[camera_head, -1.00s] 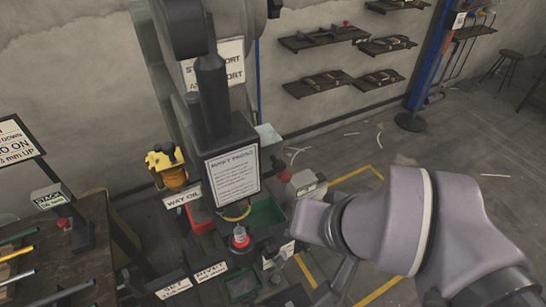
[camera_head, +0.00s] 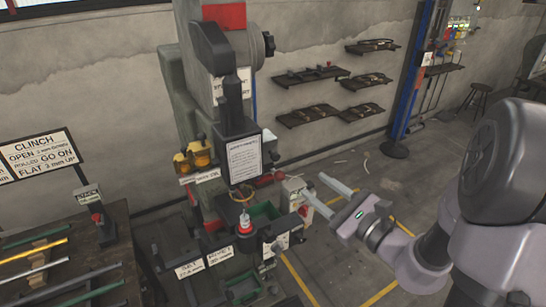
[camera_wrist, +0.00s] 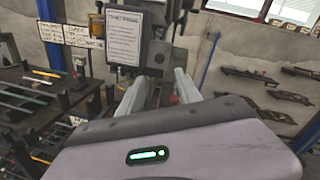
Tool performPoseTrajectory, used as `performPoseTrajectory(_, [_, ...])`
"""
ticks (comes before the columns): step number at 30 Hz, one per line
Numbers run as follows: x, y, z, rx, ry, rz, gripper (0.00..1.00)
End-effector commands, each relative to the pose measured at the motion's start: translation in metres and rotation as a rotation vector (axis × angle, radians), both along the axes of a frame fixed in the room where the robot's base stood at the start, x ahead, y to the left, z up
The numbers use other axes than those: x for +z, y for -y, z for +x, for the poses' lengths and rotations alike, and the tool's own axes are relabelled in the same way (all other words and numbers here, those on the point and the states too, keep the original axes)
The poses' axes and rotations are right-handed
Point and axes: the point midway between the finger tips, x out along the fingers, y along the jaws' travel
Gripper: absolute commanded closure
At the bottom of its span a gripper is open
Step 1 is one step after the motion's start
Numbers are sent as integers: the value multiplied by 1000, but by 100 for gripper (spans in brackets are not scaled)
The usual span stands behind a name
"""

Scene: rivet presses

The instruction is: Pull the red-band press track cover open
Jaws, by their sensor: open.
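The press (camera_head: 176,85) stands against the wall in the head view, with a red band (camera_head: 224,16) near its top. A dark head with a white placard (camera_head: 244,158) hangs at its middle; the placard also shows in the wrist view (camera_wrist: 123,36). I cannot tell which part is the track cover, or whether it is open. My gripper (camera_head: 313,184) is open and empty, to the right of the press's lower front, with its two pale fingers pointing toward the press. In the wrist view the fingers (camera_wrist: 160,78) stand apart on either side of the press body.
A work table (camera_head: 105,252) with coloured rods and a clinch sign (camera_head: 38,155) is at the left. A yellow oiler (camera_head: 195,158) and green bin (camera_head: 264,213) sit on the press. Wall shelves (camera_head: 310,74) are behind.

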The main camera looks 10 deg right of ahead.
Motion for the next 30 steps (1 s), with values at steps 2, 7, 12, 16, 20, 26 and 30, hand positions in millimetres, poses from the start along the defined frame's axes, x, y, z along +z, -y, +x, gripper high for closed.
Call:
performPoseTrajectory(2, [-1, -14, 21, 10, 0, -2, 59])
performPoseTrajectory(7, [-1, -37, 68, 11, 0, -2, 59])
performPoseTrajectory(12, [-1, -54, 104, 9, -1, -2, 59])
performPoseTrajectory(16, [-1, -62, 120, 8, -1, -3, 59])
performPoseTrajectory(20, [0, -65, 128, 6, -2, -1, 59])
performPoseTrajectory(26, [0, -66, 129, 6, -2, -1, 59])
performPoseTrajectory(30, [0, -66, 129, 6, -2, -2, 72])
